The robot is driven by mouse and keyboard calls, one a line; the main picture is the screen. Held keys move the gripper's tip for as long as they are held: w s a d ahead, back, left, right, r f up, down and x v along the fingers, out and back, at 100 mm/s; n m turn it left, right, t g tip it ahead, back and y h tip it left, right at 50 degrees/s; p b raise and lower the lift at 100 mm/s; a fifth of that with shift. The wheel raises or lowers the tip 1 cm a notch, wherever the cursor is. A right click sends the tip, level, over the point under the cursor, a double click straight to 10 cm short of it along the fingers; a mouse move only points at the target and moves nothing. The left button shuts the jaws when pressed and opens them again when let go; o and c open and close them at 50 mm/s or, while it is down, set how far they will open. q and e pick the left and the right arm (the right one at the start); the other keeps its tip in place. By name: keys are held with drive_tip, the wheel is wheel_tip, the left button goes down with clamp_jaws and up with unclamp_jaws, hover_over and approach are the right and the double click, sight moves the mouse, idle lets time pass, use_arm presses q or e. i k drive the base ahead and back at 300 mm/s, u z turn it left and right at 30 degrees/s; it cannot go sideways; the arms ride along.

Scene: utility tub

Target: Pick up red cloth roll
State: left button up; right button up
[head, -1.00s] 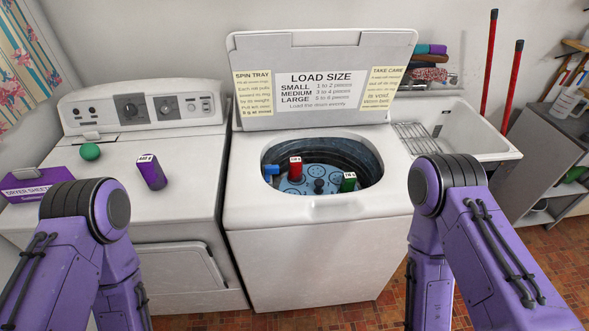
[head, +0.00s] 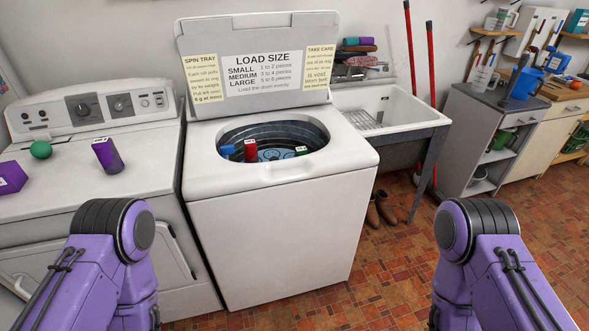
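The red cloth roll (head: 251,153) stands upright inside the open tub of the white washer (head: 270,228), in the head view. It has a white label on top, and its lower end is partly hidden by the tub rim. A blue roll (head: 228,150) is just left of it and a green roll (head: 301,151) with a white label is to its right, mostly hidden by the rim. Both my purple arms show at the lower left and lower right, apart from the washer. Neither gripper is in the picture.
The washer lid (head: 262,58) stands open behind the tub. A dryer at left carries a purple roll (head: 108,155), a green ball (head: 41,149) and a purple box (head: 11,178). A sink (head: 385,117) stands right, with boots (head: 381,208) below. Tiled floor at right is open.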

sight(250, 148)
drive_tip(key=z, duration=0.1)
drive_tip(key=k, duration=0.5)
drive_tip(key=z, duration=1.15)
drive_tip(key=i, duration=0.9)
drive_tip(key=u, duration=0.65)
drive_tip(key=i, duration=0.65)
drive_tip(key=u, duration=0.55)
